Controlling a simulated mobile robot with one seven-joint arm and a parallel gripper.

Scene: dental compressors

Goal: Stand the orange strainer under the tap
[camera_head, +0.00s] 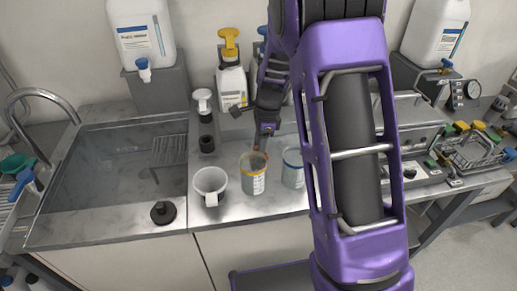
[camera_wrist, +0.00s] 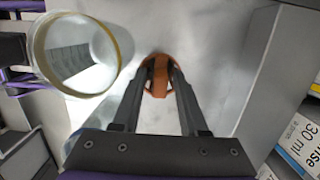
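An orange piece, which I take to be the strainer (camera_wrist: 158,76), sits between the fingertips of my gripper (camera_wrist: 160,78) in the wrist view. Its full shape is hidden by the fingers, and I cannot tell whether they press on it. In the head view my gripper (camera_head: 262,142) points down just behind a cup with an orange-yellow rim (camera_head: 254,178), and the strainer is not clearly seen there. A curved metal tap (camera_head: 42,96) rises at the left of the sink. A blue tap (camera_head: 144,70) is on the white jug (camera_head: 142,35) at the back.
The sink (camera_head: 110,190) is at left. A white mug (camera_head: 211,184) and a blue-rimmed cup (camera_head: 293,168) flank the orange-rimmed cup. A black knob-like piece (camera_head: 163,212) lies at the sink's front edge. A bottle with a yellow top (camera_head: 231,82) stands behind. My arm hides the counter's right part.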

